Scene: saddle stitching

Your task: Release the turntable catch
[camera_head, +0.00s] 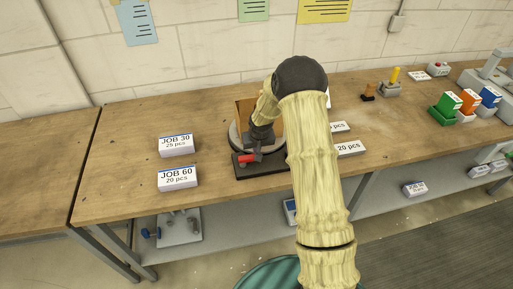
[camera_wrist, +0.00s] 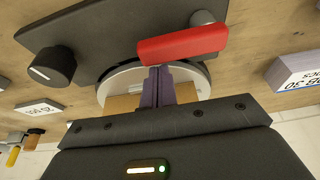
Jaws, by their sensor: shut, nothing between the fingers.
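The turntable (camera_head: 236,141) stands on the workbench, a round light disc on a dark base plate (camera_head: 268,168), with a brown upright piece on it. The disc also shows in the wrist view (camera_wrist: 119,77). The catch is a red lever (camera_head: 246,158) at the front left of the base. In the wrist view the red lever (camera_wrist: 182,44) lies across the picture just beyond my fingertips. My gripper (camera_wrist: 158,72) is shut and empty, its tips at or very near the lever's lower edge; I cannot tell whether they touch. My arm hides the right side of the turntable in the head view.
A black knob (camera_wrist: 52,66) sits on the base plate. Cards marked JOB 30 (camera_head: 176,145) and JOB 60 (camera_head: 178,179) stand to the left; more cards (camera_head: 350,149) are at right. Green, orange and blue holders (camera_head: 467,101) stand at far right. The bench's left part is clear.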

